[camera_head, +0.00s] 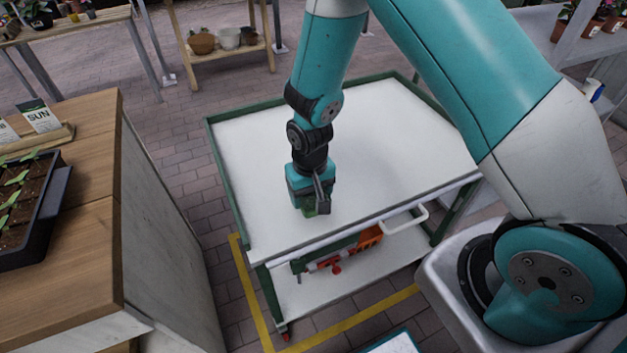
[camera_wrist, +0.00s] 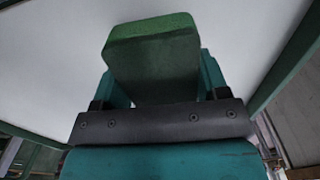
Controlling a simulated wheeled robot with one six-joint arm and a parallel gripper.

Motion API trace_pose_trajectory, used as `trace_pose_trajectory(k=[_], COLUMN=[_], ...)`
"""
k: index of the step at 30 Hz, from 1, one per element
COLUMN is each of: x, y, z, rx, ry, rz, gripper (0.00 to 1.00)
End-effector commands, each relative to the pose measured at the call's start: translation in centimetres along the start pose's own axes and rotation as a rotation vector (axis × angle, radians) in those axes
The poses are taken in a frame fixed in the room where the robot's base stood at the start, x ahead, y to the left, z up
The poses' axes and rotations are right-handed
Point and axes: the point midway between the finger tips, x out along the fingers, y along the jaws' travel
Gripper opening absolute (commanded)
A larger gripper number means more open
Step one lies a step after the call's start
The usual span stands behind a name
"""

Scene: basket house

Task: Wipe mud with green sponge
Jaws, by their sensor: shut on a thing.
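My gripper (camera_head: 314,207) is shut on the green sponge (camera_wrist: 151,60), which fills the space between the fingers in the wrist view.
A wooden bench (camera_head: 75,215) with a seedling tray (camera_head: 32,205) stands at left. Shelves with pots (camera_head: 228,38) are behind. The cart top is otherwise clear.

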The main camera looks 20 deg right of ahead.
Motion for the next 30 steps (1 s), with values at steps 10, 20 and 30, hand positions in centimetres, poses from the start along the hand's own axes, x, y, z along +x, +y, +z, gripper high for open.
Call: trace_pose_trajectory(k=[10, 20, 30], x=[-3.6, -4.4, -4.3], y=[0.1, 0.1, 0.1], z=[0.0, 0.0, 0.0], rx=[0.001, 0.001, 0.001], ry=[0.002, 0.001, 0.001], rz=[0.000, 0.000, 0.000], gripper=[0.42, 0.42, 0.42])
